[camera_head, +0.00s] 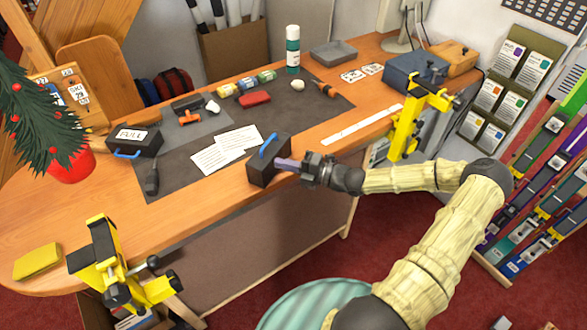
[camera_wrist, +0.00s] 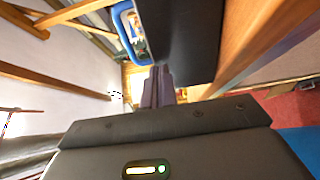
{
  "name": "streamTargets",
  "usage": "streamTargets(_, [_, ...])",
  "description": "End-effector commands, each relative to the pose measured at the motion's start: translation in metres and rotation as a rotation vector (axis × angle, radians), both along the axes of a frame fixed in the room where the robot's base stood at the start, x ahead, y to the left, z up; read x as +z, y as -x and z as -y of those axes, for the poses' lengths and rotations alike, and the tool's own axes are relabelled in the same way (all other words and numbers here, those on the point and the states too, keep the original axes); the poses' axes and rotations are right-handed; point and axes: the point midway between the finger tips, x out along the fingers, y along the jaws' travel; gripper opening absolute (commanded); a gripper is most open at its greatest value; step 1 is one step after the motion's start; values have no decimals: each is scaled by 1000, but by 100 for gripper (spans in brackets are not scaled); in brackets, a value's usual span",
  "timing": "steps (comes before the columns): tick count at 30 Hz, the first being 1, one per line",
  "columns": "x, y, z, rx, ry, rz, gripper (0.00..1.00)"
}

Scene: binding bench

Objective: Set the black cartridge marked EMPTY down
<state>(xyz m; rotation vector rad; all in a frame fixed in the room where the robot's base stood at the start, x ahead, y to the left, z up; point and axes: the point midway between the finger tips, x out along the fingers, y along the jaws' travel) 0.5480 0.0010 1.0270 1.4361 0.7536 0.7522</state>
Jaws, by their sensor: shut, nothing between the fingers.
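A black cartridge with a blue handle (camera_head: 262,170) is at the bench's front edge, seemingly upright on the bench top. No label shows on the side I see, so the word EMPTY is not readable. Its dark side and blue handle fill the top of the wrist view (camera_wrist: 180,40). My gripper (camera_head: 281,164) is right beside its right side, fingers pointing at it. The purple fingers (camera_wrist: 158,74) are together with nothing between them; I cannot tell whether they touch the cartridge. Another black cartridge (camera_head: 128,146), marked FULL, also with a blue handle, stands at the left.
White paper sheets (camera_head: 222,150) lie on the dark mat (camera_head: 205,175) behind the cartridge. Yellow clamps (camera_head: 408,125) and (camera_head: 105,260) stand at the bench's right and front left. A white ruler (camera_head: 345,130) lies right. Bare wood (camera_head: 200,222) is free along the front edge.

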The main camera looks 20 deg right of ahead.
Motion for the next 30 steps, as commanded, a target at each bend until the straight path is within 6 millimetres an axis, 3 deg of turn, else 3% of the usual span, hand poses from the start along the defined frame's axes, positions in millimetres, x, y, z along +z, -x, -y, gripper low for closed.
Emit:
streamTargets(13, [0,-6,-1,0,0,0,0])
streamTargets(22, [0,-36,-6,1,1,0,0])
streamTargets(30, [0,-39,-6,-1,-1,1,0])
